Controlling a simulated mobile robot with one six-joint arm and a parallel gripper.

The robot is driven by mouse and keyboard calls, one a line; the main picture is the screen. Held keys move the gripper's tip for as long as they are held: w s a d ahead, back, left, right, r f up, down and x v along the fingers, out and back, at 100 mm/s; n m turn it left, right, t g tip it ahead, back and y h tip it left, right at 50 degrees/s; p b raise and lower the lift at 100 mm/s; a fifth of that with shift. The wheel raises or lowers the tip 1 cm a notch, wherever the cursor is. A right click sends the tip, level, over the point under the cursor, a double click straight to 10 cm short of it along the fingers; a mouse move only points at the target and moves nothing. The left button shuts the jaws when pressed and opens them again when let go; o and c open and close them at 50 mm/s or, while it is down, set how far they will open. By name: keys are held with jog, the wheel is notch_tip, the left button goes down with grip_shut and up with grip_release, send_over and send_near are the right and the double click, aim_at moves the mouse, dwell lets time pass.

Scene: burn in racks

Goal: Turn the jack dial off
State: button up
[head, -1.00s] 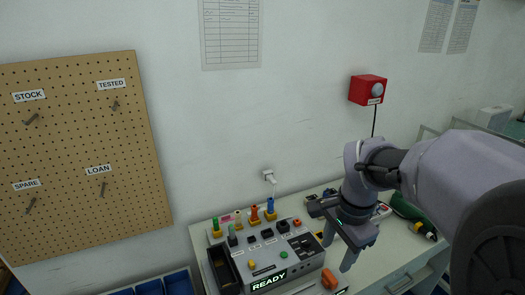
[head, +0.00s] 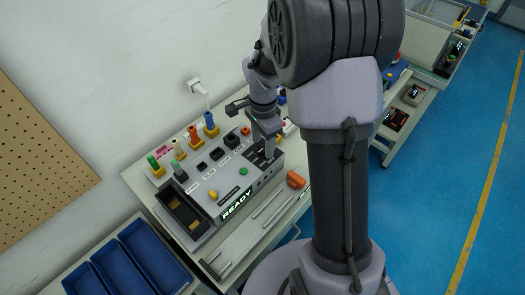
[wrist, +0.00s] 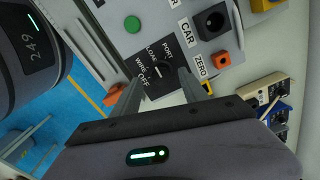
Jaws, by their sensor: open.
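In the wrist view, a black dial (wrist: 160,74) sits on the grey panel, with the words PORT, LOAD, WIRE and OFF around it. It lies just beyond and between my two fingers; which word its pointer meets is too small to tell. My gripper (wrist: 160,92) is open and empty. In the head view my gripper (head: 268,150) hangs fingers-down over the right end of the grey console (head: 215,195), hiding the dial area. I cannot tell whether the fingertips touch the panel.
Upright coloured plugs (head: 194,135) line the console's back. An orange handle (head: 295,179) is at its front right. Blue bins (head: 115,270) stand at front left.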

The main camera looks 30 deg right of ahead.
notch_tip(320, 180, down, 2)
jog(key=shift+w+f, duration=0.1)
jog(key=shift+f, duration=0.05)
grip_shut()
